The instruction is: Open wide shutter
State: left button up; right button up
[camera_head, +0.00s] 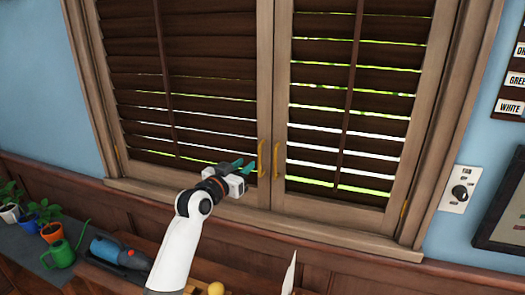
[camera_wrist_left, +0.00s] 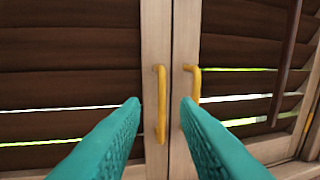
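The wide shutter has a left panel (camera_head: 180,75) and a right panel (camera_head: 365,100) with dark slats in pale wood frames; both panels look closed and meet at the middle. Each has a yellow handle beside the seam: the left handle (camera_head: 261,158) and the right handle (camera_head: 277,160). My left gripper (camera_head: 250,166) is just left of the left handle in the head view. In the left wrist view its teal fingers (camera_wrist_left: 160,115) are open, with the left handle (camera_wrist_left: 161,104) between them in the picture. The right handle (camera_wrist_left: 193,82) is partly behind the right finger. Contact cannot be told. My right gripper is not in view.
Below the window are a wooden sill (camera_head: 330,238), potted plants (camera_head: 48,215), a green watering can (camera_head: 62,252) and a blue-grey tool (camera_head: 120,252) at left. A switch plate (camera_head: 460,190) is on the right wall. The space before the shutter's right panel looks free.

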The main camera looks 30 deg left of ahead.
aim_at(259, 155)
pick_arm(q)
jog(key=w+p, duration=0.2)
jog(key=w, duration=0.7)
jog(key=shift+f, duration=0.1)
jog(key=shift+c, duration=0.2)
jog(key=shift+a, duration=0.1)
grip_shut()
